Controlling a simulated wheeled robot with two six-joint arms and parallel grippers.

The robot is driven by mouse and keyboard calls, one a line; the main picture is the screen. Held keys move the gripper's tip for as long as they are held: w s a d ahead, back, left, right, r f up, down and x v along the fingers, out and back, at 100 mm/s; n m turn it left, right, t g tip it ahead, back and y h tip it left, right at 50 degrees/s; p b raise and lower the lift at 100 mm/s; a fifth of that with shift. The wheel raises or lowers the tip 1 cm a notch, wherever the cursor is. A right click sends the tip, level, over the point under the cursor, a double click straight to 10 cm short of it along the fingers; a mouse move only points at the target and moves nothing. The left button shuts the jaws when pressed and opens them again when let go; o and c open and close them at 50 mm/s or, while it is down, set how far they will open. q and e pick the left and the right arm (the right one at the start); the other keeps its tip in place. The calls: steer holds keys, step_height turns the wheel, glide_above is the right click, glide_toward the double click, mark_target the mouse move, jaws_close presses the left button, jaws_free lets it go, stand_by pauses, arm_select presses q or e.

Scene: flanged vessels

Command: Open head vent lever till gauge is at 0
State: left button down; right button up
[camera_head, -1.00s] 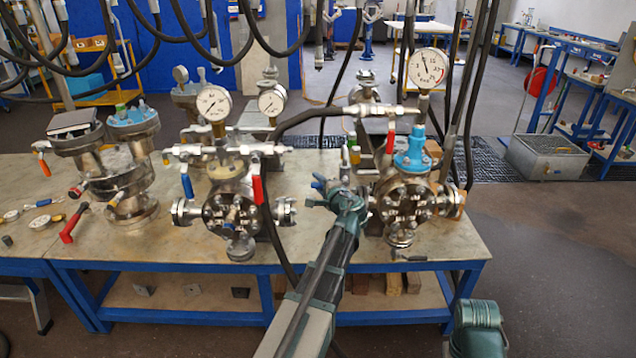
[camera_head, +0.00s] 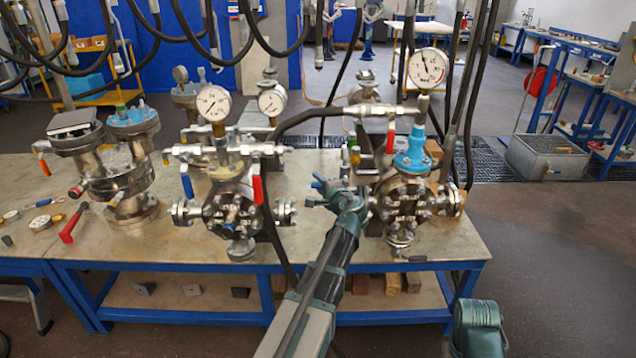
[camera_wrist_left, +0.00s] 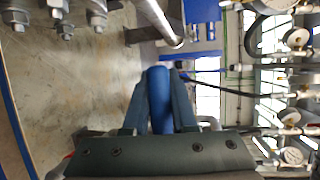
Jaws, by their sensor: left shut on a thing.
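My left gripper (camera_head: 322,188) is shut on a blue lever handle (camera_wrist_left: 160,95), which shows between the fingers in the left wrist view. In the head view the gripper is just left of the right-hand flanged vessel (camera_head: 404,206) with a light-blue top fitting. Where the lever joins the fittings is hidden. A round gauge (camera_head: 427,67) stands above this vessel; its needle points roughly upward, but the exact reading is too small to tell. A red lever (camera_head: 390,136) hangs on the pipe below the gauge.
A middle vessel (camera_head: 231,212) carries blue and red levers and another gauge (camera_head: 213,103). Another vessel (camera_head: 122,170) and loose tools lie to the left on the bench (camera_head: 300,245). Black hoses hang overhead and behind.

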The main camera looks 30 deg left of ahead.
mark_target(345, 157)
arm_select(q)
steer(key=shift+r, duration=0.1)
steer(key=shift+w+d+r+m+t+y+b, duration=0.5)
steer(key=shift+d+r+m+t, duration=0.75)
steer(key=shift+m, duration=2)
steer(key=shift+w+d+r+m+t+y+b, duration=0.25)
steer(key=shift+w+d+r+m+t+b, duration=1.05)
steer(key=shift+m, duration=2)
steer(key=shift+w+d+r+m+t+y+b, duration=0.1)
steer(key=shift+w+d+r+m+t+y, duration=0.2)
steer(key=shift+d+r+m+t, duration=2)
steer(key=a+m+g, duration=0.1)
steer(key=a+f+m+g, duration=0.1)
steer(key=a, duration=0.1)
steer(key=shift+s+f, duration=0.1)
steer(key=c, duration=0.7)
jaws_free()
